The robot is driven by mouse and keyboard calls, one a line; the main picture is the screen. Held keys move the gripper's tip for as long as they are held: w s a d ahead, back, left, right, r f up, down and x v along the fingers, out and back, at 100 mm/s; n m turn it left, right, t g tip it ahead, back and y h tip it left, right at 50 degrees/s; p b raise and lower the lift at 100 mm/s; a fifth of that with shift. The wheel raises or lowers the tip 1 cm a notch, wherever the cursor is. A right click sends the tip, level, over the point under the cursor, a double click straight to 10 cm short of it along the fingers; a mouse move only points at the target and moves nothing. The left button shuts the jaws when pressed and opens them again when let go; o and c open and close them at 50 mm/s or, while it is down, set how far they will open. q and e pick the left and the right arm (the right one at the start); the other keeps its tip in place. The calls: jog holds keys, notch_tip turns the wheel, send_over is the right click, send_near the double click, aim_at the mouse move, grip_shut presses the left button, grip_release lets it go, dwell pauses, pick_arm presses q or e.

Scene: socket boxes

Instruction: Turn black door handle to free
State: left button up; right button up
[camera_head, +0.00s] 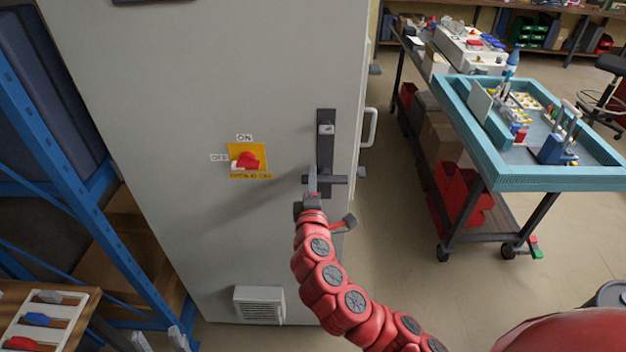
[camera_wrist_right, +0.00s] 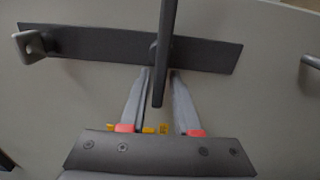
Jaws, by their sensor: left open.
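The black door handle (camera_head: 338,179) is a bar lying crosswise on a dark upright plate (camera_head: 326,130) on the grey cabinet door. In the right wrist view the handle (camera_wrist_right: 167,30) also crosses its plate (camera_wrist_right: 210,55). My right gripper (camera_head: 312,188) is at the handle's left part in the head view. In the right wrist view, its two grey fingers (camera_wrist_right: 160,73) stand apart, with the bar between them and gaps visible. My left gripper (camera_head: 160,341) is open and empty at the bottom left, away from the handle.
A red switch (camera_head: 247,160) on a yellow plate sits left of the handle. A light door pull (camera_head: 371,127) is on the cabinet's right side. A blue rack (camera_head: 65,190) stands left; a teal-topped cart (camera_head: 540,180) stands right. Floor shows between cabinet and cart.

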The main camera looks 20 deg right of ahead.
jog(key=shift+o, duration=0.8)
jog(key=shift+s, duration=0.1)
jog(key=shift+s+f, duration=0.1)
jog(key=shift+s, duration=0.25)
jog(key=p+v, duration=0.4)
jog(key=v, duration=1.2)
jog(key=shift+s+a+p, duration=0.2)
jog(key=shift+s+p, duration=0.05)
jog(key=shift+p, duration=0.1)
